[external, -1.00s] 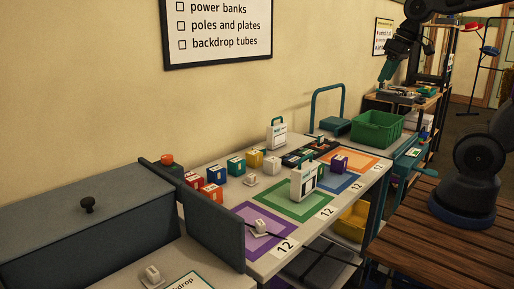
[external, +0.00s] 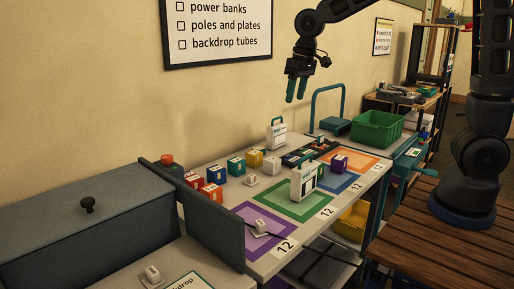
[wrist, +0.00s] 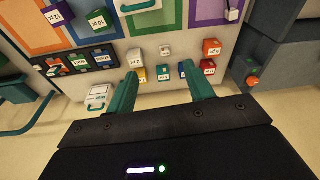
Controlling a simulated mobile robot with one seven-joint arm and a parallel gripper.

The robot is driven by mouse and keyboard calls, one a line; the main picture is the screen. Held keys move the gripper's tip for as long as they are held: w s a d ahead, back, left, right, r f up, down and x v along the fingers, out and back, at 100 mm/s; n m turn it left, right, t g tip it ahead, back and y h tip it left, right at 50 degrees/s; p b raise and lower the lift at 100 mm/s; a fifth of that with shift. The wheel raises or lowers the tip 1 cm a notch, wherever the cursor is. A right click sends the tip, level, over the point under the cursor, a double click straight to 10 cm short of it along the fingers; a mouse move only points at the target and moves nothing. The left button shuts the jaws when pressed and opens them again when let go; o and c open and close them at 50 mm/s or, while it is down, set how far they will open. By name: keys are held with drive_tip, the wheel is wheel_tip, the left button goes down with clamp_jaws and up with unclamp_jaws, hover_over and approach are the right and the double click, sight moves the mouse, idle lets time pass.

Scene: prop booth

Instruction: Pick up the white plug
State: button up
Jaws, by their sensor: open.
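Three small white plug-like pieces show in the external view; I cannot tell which one the task means. One white plug (external: 251,181) lies on the grey table in front of the coloured boxes and also shows in the wrist view (wrist: 165,51). Another white plug (external: 262,227) sits on the purple mat and shows in the wrist view (wrist: 232,14). A third white plug (external: 152,277) is on the surface at lower left. My gripper (external: 296,97) is open and empty, high above the table's back side; its teal fingers (wrist: 159,72) also show in the wrist view.
A white block (external: 272,164) and several coloured boxes (external: 215,175) stand along the back. A grey partition (external: 214,228) borders the table's left; a green crate (external: 377,129) is at right.

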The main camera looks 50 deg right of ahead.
drive_tip(key=w+a+f, duration=0.1)
drive_tip(key=a+f, duration=0.6)
drive_tip(key=a, duration=0.2)
drive_tip(key=w+a+f+g, duration=0.1)
drive_tip(key=w+a+f, duration=0.1)
drive_tip(key=a+f, duration=0.6)
drive_tip(key=w+a+f+n+g, duration=0.1)
drive_tip(key=a+f, duration=0.7)
drive_tip(key=a, duration=0.2)
drive_tip(key=shift+w+f+h, duration=0.15)
drive_tip(key=shift+w+h, duration=0.15)
drive_tip(key=shift+w, duration=0.1)
drive_tip(key=shift+d+f, duration=0.1)
drive_tip(key=shift+f, duration=5.05)
drive_tip(key=c, duration=1.1)
